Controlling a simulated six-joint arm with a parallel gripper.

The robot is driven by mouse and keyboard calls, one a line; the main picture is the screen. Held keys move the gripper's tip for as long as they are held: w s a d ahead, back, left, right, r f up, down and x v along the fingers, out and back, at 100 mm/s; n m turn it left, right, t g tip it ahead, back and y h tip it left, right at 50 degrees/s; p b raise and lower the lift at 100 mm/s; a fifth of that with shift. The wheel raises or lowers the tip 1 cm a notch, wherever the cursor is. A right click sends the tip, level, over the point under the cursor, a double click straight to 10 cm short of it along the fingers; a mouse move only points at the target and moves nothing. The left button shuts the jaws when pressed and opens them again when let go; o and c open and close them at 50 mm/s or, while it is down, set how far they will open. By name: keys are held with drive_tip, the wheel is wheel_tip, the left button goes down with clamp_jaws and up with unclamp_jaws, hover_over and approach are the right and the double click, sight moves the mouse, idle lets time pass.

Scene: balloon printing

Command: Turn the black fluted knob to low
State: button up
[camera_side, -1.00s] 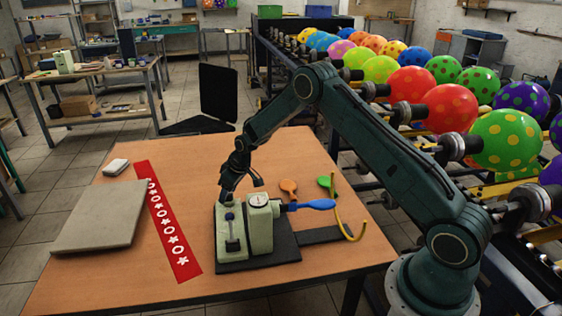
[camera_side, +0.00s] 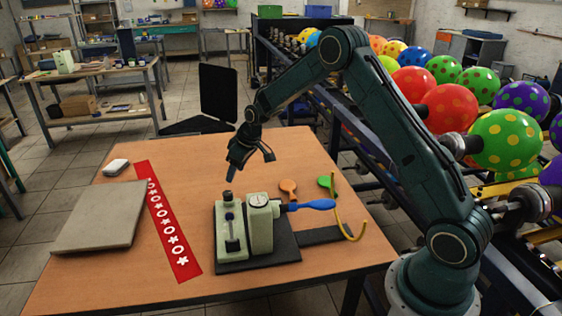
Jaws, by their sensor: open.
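A pale green machine (camera_side: 262,233) stands on a black base plate near the table's front middle. A small black knob (camera_side: 227,197) sits on top of its left part, upright; its fluting and pointer are too small to read. My gripper (camera_side: 250,167) is open and empty above the machine's back. One finger points down just above the knob with a small gap, and the other finger is out to the right. A round white dial (camera_side: 259,200) is on top of the machine's right block. A blue handle (camera_side: 312,205) sticks out to the right.
A red strip with white flowers (camera_side: 168,220) and a grey slab (camera_side: 100,217) lie left of the machine. The table's back is clear.

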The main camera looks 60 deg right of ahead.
drive_tip(key=v, duration=0.3)
drive_tip(key=shift+s+r, duration=0.15)
drive_tip(key=shift+r, duration=0.2)
drive_tip(key=shift+r, duration=0.1)
drive_tip(key=s+a+r, duration=0.4)
drive_tip(key=s+r, duration=0.4)
drive_tip(key=r, duration=0.1)
drive_tip(key=s+a+r, duration=0.4)
drive_tip(key=s+r, duration=0.4)
drive_tip(key=s+a+r+m+t, duration=0.1)
drive_tip(key=s+a+m, duration=0.1)
drive_tip(key=s, duration=2)
drive_tip(key=shift+s+a+h, duration=0.2)
drive_tip(key=shift+a+h, duration=0.2)
drive_tip(key=shift+a, duration=0.3)
